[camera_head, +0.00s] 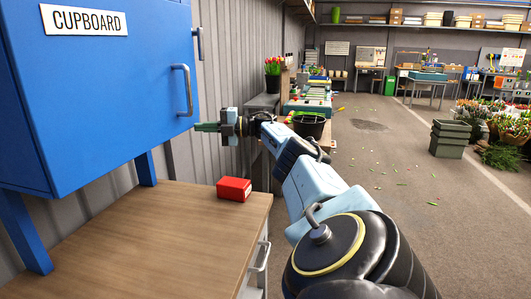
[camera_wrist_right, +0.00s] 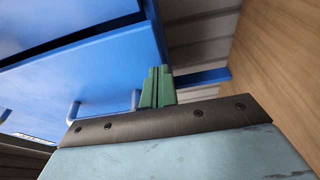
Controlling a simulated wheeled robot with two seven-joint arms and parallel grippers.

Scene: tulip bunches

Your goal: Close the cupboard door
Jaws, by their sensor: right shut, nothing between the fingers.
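The blue cupboard (camera_head: 105,100) stands at the left in the head view, with a white "CUPBOARD" label (camera_head: 85,20). A grey bar handle (camera_head: 183,90) is near the right edge of its labelled face, and a second handle (camera_head: 198,44) shows just beyond that edge. In the right wrist view, a dark gap (camera_wrist_right: 70,33) runs between blue panels (camera_wrist_right: 85,75); how far the door stands open is unclear. My right gripper (camera_head: 198,127) is shut and empty, below the handle by the cupboard's lower right corner. Its green fingers (camera_wrist_right: 158,75) show together. My left gripper is out of view.
A wooden counter (camera_head: 130,230) lies below the cupboard, with a red box (camera_head: 234,189) near its back right edge. A blue cupboard leg (camera_head: 146,168) stands on it. A corrugated wall is behind. Open floor (camera_head: 390,210) lies to the right.

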